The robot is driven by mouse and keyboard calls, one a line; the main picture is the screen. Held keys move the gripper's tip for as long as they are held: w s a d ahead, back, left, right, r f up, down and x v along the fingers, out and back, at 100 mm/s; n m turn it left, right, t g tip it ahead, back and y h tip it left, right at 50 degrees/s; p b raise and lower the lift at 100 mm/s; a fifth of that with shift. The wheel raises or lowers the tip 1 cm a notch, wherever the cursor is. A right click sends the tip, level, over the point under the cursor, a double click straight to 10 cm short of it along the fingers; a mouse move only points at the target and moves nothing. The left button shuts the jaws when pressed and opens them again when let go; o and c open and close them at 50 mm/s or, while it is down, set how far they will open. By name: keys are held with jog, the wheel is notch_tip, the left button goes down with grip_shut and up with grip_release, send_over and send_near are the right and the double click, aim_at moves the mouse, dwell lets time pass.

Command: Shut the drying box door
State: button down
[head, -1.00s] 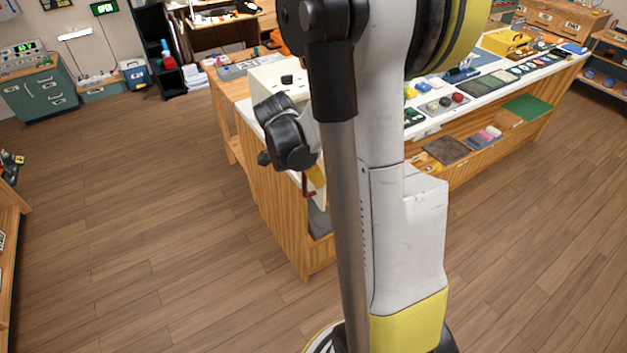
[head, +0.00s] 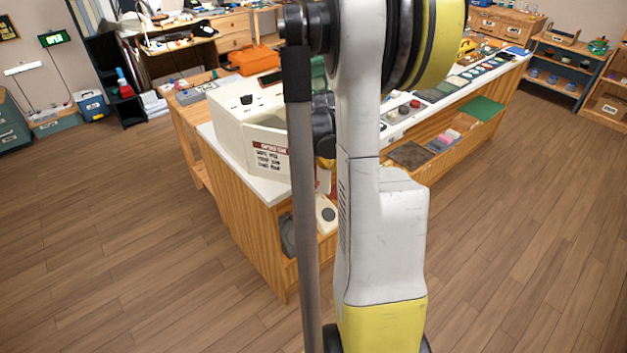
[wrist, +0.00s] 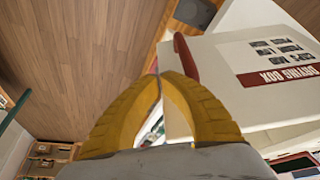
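The drying box (head: 232,116) is a cream-white box on the near end of the counter. Its door (head: 268,158), with a red and white label, stands partly open, with a grey gap along its top edge. In the wrist view the labelled door (wrist: 232,92) fills the right side, and its red handle (wrist: 186,60) sticks up at the edge. My gripper (wrist: 163,80) has two yellow fingers with tips together, beside the handle and apparently holding nothing. Whether they touch the handle or door is unclear. In the head view my arm mostly hides the gripper.
The wooden counter (head: 248,235) carries small goods on its right part, with shelves below. An orange case (head: 252,60) sits behind the box. The wooden floor (head: 120,250) is clear to the left and right.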

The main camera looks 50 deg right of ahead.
jog(key=w+d+n+t+y+p, duration=0.3)
jog(key=w+d+n, duration=0.8)
jog(key=w+d, duration=0.8)
jog(key=shift+w+d+n, duration=0.15)
jog(key=shift+d+n, duration=0.25)
jog(key=shift+d, duration=0.75)
